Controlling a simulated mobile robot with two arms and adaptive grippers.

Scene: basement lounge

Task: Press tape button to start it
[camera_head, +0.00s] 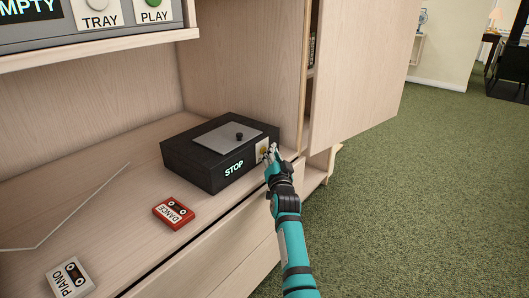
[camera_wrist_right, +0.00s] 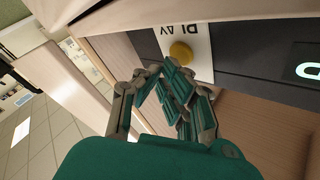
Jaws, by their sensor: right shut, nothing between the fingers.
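A black tape player (camera_head: 205,172) with a grey lid and a small dark knob on top sits on the wooden shelf. Its front shows the lit word STOP. At the right of its front is a pale plate with a yellow button (camera_head: 263,149), partly covered by my right gripper (camera_head: 270,154). In the right wrist view the plate reads PLAY and the round yellow button (camera_wrist_right: 181,52) is clear. The fingers of my right gripper (camera_wrist_right: 165,78) are shut and empty, close in front of the plate. I cannot tell whether they touch it. My left gripper is out of view.
A red DANCE cassette (camera_head: 173,213) and a white PIANO cassette (camera_head: 70,279) lie on the shelf (camera_head: 110,215). Another device (camera_head: 90,22), with TRAY and PLAY buttons, stands above. An open cabinet door (camera_head: 355,70) is behind my right gripper. Green carpet (camera_head: 430,200) is clear at right.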

